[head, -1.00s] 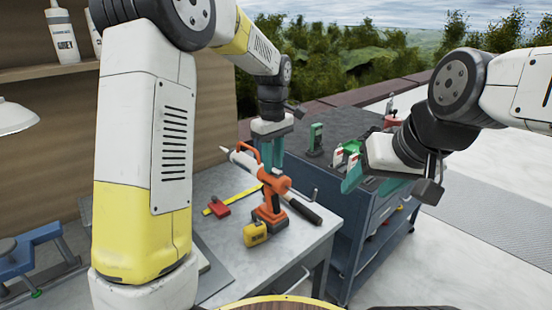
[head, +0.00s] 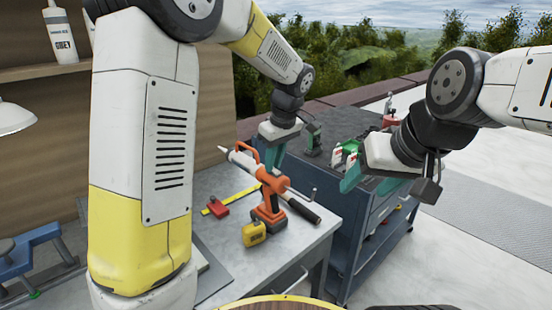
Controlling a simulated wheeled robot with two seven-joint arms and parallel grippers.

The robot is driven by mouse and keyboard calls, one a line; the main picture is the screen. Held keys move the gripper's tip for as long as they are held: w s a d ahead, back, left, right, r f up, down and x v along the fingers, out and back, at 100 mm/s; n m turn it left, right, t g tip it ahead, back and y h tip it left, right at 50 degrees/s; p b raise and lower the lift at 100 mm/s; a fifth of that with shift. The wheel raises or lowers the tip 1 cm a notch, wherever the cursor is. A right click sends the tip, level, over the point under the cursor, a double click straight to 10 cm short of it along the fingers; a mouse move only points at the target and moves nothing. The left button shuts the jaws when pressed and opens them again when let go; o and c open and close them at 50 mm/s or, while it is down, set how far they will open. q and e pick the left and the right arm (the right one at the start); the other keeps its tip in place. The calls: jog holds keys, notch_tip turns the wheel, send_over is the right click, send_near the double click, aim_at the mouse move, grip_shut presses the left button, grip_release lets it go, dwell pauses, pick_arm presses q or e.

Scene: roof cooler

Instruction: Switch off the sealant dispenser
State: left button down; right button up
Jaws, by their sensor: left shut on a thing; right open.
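The orange sealant dispenser (head: 270,185), with a white nozzle and a black rear barrel, stands upright on its battery base on the grey workbench (head: 310,242). Its switch cannot be made out. My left gripper (head: 272,156), with teal fingers, is at the top of the dispenser, by its orange loop handle. It is shut on the dispenser, though the contact is partly hidden. My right gripper (head: 362,182) is open and empty, to the right, in front of the blue tool cart.
A yellow tape measure (head: 254,233), a red block (head: 217,207) and a yellow rule (head: 240,195) lie beside the dispenser. The blue cart (head: 350,235) with tools on top stands behind right. A shelf with a bottle (head: 61,37) is at the upper left.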

aim_at(277, 173)
pick_arm(q)
jog(key=c, duration=1.4)
grip_release()
jog(key=shift+o, duration=0.2)
jog(key=shift+r, duration=0.15)
jog(key=v, duration=0.7)
jog(key=shift+r, duration=0.25)
jog(key=shift+s, duration=0.1)
jog(key=s+a+m+t+h, duration=0.2)
jog(key=s+a+m, duration=0.3)
jog(key=s, duration=0.5)
jog(key=s+a+m+t+h, duration=0.2)
jog(key=s+a+m, duration=0.2)
jog(key=s, duration=0.7)
jog(key=shift+s+a+r+m, duration=0.25)
jog(key=shift+a+r+m, duration=0.15)
jog(key=shift+a, duration=0.8)
